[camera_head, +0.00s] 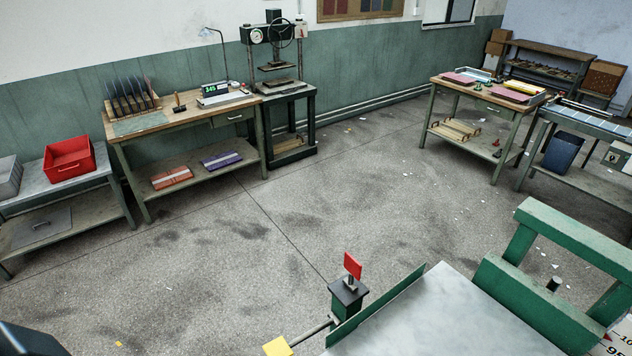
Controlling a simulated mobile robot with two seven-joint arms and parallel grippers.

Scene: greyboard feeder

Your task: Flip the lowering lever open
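A green machine (540,305) with a pale grey flat top (420,315) fills the lower right. A red tab (352,265) stands upright on a short pin above a dark box (347,292) at the machine's left corner. A thin metal rod (316,328) runs from below that box toward the lower left. A yellow block (278,347) is at the rod's near end, close to the bottom edge. I cannot tell whether the red tab or the yellow-ended rod is the lowering lever. Neither gripper shows; a dark shape at the bottom left corner may be part of my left arm.
A workbench (185,115) and a press (277,75) stand along the back left wall. A red bin (70,160) sits on a grey table at the left. Another bench (485,95) stands at the back right. The floor (200,270) between is clear apart from small scraps.

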